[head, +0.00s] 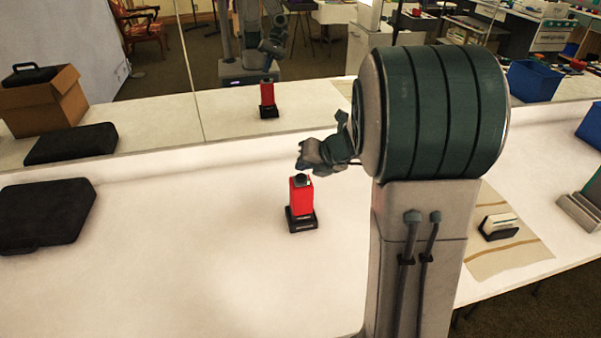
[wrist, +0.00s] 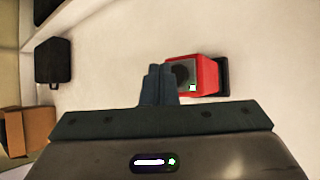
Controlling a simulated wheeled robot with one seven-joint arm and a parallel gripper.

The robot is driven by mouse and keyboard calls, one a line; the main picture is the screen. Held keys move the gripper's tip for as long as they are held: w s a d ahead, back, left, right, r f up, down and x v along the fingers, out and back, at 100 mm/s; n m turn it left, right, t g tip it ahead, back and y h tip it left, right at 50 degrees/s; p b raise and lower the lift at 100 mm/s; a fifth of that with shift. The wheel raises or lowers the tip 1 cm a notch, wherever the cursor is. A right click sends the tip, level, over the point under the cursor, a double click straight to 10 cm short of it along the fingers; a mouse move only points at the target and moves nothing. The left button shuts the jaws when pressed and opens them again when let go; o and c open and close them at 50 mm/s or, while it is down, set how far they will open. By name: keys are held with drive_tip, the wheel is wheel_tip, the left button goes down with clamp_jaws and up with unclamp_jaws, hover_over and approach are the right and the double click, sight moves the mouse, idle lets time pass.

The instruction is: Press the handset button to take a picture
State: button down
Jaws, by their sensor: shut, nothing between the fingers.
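The red handset (head: 301,197) stands upright in a black base on the white table, near the middle of the head view. Its dark top with the button (head: 300,180) faces up. My gripper (head: 303,170) is just above the top; whether it touches is hard to tell in the head view. In the wrist view, the shut fingers (wrist: 158,70) are empty and overlap the left edge of the handset's top.
A black case (head: 45,215) lies at the left of the table. A mirror behind the table reflects the handset, the case, a cardboard box and my body. A white item in a black holder (head: 499,226) stands on a striped cloth (head: 510,255) at the right. The table around the handset is clear.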

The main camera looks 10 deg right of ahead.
sight(304, 178)
wheel_tip(304, 178, up, 5)
drive_tip(key=p, duration=0.5)
idle(0.3)
idle(0.5)
